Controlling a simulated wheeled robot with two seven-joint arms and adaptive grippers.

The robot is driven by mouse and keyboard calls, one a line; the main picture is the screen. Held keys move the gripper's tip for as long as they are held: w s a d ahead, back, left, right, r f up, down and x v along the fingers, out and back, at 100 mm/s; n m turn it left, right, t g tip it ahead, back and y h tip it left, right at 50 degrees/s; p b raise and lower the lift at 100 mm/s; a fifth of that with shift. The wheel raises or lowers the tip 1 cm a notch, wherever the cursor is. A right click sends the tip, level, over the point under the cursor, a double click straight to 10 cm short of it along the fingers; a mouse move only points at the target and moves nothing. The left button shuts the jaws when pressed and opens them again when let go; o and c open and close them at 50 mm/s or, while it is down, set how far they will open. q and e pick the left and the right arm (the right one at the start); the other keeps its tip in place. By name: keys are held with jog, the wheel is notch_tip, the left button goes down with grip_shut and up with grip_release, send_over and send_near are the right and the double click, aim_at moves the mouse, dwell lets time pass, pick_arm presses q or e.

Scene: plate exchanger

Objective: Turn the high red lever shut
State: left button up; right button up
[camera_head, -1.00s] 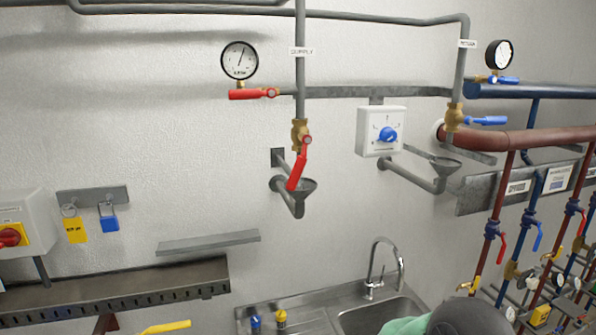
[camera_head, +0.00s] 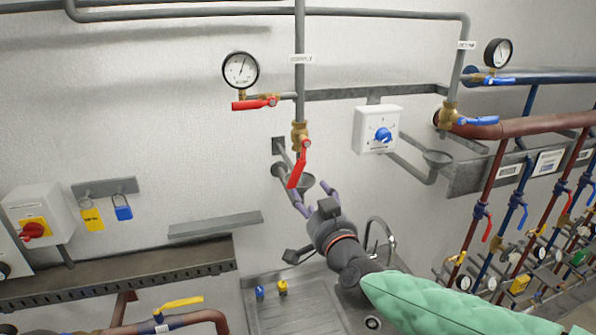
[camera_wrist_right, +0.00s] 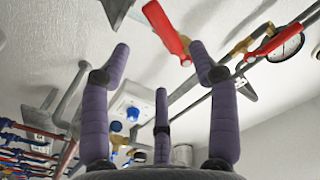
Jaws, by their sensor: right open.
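A red lever (camera_head: 299,165) hangs down, slightly tilted, from a brass valve (camera_head: 300,133) on the grey supply pipe. A second, higher red lever (camera_head: 255,103) lies horizontal under the left pressure gauge (camera_head: 240,70). My right gripper (camera_head: 315,198) is open and empty, just below the hanging lever's lower end and in front of the drain funnel. In the right wrist view the hanging lever (camera_wrist_right: 165,30) shows beyond and between the spread purple fingers, with no clear contact. The horizontal lever (camera_wrist_right: 272,42) shows farther right there. My left gripper is out of view.
A white box with a blue knob (camera_head: 377,130) is on the wall right of the valve. A grey shelf (camera_head: 215,224) is lower left. Coloured pipes with valves fill the right side. The wall left of the levers is mostly clear.

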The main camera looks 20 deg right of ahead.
aim_at(299, 179)
jog(key=w+p, duration=0.1)
jog(key=w, duration=0.9)
jog(key=shift+w+f, duration=0.1)
jog(key=shift+w, duration=0.25)
grip_shut()
